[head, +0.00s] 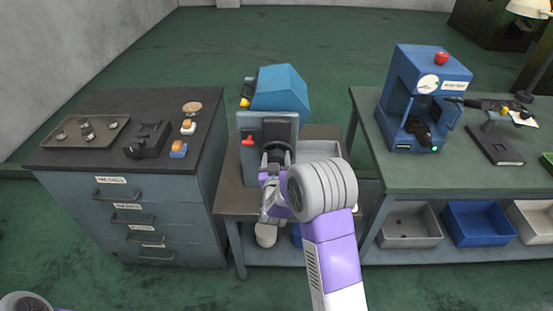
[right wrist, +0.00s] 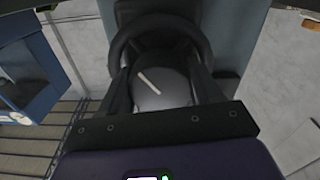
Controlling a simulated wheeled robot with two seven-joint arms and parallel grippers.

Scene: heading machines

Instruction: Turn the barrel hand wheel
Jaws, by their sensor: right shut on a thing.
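The black hand wheel (head: 277,148) is on the front of a blue-grey machine on the low middle table. In the right wrist view the wheel (right wrist: 160,22) shows as a dark ring with a grey round part (right wrist: 160,88) bearing a white line below it. My right gripper (head: 272,174) is at the wheel, coming from the front. In the right wrist view the fingers of my right gripper (right wrist: 162,82) stand either side of the grey part, their tips at the wheel's lower rim, closed on the wheel. The exact contact is partly hidden by my wrist. My left gripper is out of view.
A drawer cabinet (head: 125,210) stands left, and a bench (head: 470,178) with a blue press (head: 415,95) stands right.

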